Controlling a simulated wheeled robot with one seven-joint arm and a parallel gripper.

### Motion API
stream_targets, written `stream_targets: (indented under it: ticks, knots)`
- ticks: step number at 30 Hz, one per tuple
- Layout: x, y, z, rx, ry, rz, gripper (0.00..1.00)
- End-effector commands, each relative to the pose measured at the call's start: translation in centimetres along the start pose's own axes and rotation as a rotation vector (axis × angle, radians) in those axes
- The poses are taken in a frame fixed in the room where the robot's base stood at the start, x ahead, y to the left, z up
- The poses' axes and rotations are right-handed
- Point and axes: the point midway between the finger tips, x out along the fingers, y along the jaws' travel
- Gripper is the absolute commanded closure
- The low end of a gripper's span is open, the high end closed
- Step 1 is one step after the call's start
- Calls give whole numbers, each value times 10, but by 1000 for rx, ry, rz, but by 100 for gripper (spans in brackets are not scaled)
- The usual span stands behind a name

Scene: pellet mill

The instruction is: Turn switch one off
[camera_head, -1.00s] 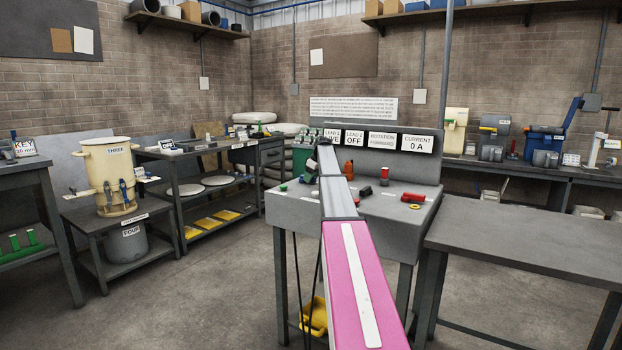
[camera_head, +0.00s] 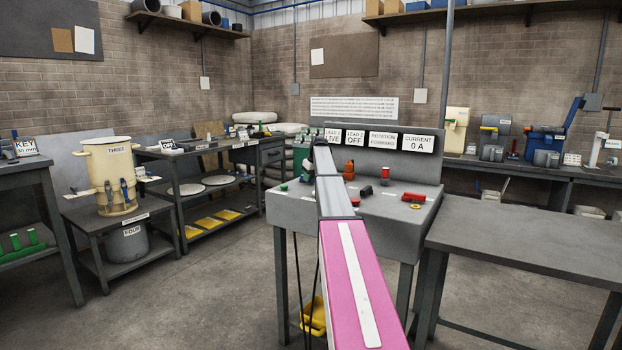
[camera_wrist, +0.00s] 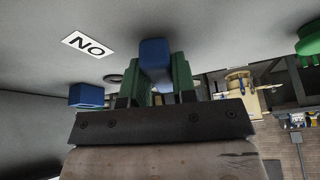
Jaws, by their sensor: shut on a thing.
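In the wrist view my gripper (camera_wrist: 160,76) has its green fingers shut on a blue switch handle (camera_wrist: 155,52) at the grey console surface. A second blue block (camera_wrist: 87,95) lies to the left, apart from the fingers. In the head view the console (camera_head: 385,222) stands in the middle, and my arm hides the gripper and the held handle. The lead 1 sign (camera_head: 332,136) reads "LIVE". The lead 2 sign (camera_head: 354,136) reads "OFF".
Red and black controls (camera_head: 412,197) and an orange part (camera_head: 349,170) are on the console. Signs for rotation (camera_head: 383,140) and current (camera_head: 418,143), "0 A", stand behind. A bare table (camera_head: 530,250) is at right. Green knob (camera_wrist: 308,40) shows in the wrist view.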

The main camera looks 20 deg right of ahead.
Motion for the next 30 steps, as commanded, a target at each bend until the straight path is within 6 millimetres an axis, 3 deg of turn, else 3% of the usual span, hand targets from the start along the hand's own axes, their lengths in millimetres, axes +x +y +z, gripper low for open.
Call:
stream_targets:
  ticks: [30]
  knots:
    - [8,-40,-21,883,0,366,100]
